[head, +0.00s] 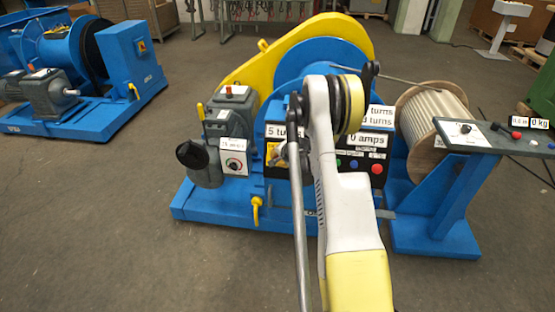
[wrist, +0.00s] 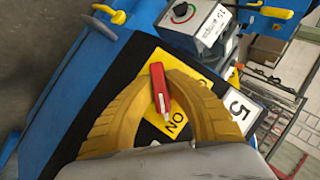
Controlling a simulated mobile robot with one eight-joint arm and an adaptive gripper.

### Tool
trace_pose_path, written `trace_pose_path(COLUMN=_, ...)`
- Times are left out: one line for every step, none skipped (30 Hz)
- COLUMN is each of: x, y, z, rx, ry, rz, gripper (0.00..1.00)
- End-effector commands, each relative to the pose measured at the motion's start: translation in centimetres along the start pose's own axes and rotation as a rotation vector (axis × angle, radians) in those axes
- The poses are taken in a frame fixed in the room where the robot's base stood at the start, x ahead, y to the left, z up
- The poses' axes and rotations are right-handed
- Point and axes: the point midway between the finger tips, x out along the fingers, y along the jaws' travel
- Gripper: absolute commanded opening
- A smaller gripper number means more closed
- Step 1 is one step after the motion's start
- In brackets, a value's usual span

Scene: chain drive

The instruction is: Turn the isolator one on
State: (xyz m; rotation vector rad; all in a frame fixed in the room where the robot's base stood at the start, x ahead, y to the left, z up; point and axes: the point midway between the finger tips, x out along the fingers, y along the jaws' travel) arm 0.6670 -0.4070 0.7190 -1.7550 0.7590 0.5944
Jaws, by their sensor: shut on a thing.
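The isolator's red handle (wrist: 159,84) sits on a yellow plate (wrist: 140,62) on the black panel, with the word ON printed beside its lower end in the wrist view. My gripper (wrist: 160,74) has its two yellow fingers at the handle's sides and is shut on it. The handle points roughly up and down in the picture, slightly tilted. Part of the plate's lettering is hidden behind the right finger. In the head view my arm covers much of the panel, and a sliver of the yellow plate (head: 271,155) shows to its left.
A grey box with a dial (wrist: 184,12) stands above the isolator in the wrist view. In the head view the blue winch drum (head: 330,58), yellow chain guard (head: 254,66) and cable reel (head: 435,115) surround the panel.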

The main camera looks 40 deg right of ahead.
Motion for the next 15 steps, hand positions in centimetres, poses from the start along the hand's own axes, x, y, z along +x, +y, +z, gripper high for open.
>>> trace_pose_path(x=0.03, y=0.02, z=0.03, rx=0.004, ry=0.000, rz=-0.002, gripper=0.00)
trace_pose_path(x=0.03, y=0.02, z=0.02, rx=0.006, ry=0.000, rz=-0.003, gripper=0.00)
trace_pose_path(x=0.04, y=0.02, z=0.02, rx=0.008, ry=0.000, rz=-0.004, gripper=0.00)
trace_pose_path(x=0.04, y=0.02, z=0.02, rx=0.009, ry=0.000, rz=-0.005, gripper=0.00)
trace_pose_path(x=0.04, y=0.02, z=0.02, rx=0.009, ry=0.000, rz=-0.005, gripper=0.00)
trace_pose_path(x=0.04, y=0.01, z=0.02, rx=0.009, ry=0.000, rz=-0.005, gripper=0.00)
trace_pose_path(x=0.04, y=0.01, z=0.02, rx=0.009, ry=0.000, rz=-0.005, gripper=0.00)
trace_pose_path(x=0.04, y=0.01, z=0.02, rx=0.009, ry=0.000, rz=-0.005, gripper=0.00)
trace_pose_path(x=0.04, y=0.01, z=0.02, rx=0.009, ry=0.000, rz=-0.005, gripper=0.00)
trace_pose_path(x=0.04, y=0.01, z=0.02, rx=0.009, ry=0.000, rz=-0.005, gripper=0.00)
trace_pose_path(x=0.04, y=0.01, z=0.02, rx=0.009, ry=0.000, rz=-0.005, gripper=0.00)
trace_pose_path(x=0.04, y=0.00, z=0.02, rx=0.009, ry=0.000, rz=-0.005, gripper=0.00)
trace_pose_path(x=0.04, y=0.00, z=0.02, rx=0.009, ry=0.000, rz=-0.005, gripper=0.00)
trace_pose_path(x=0.04, y=0.00, z=0.03, rx=0.009, ry=0.000, rz=-0.005, gripper=0.18)
trace_pose_path(x=0.04, y=0.00, z=0.02, rx=0.008, ry=0.000, rz=-0.005, gripper=0.30)
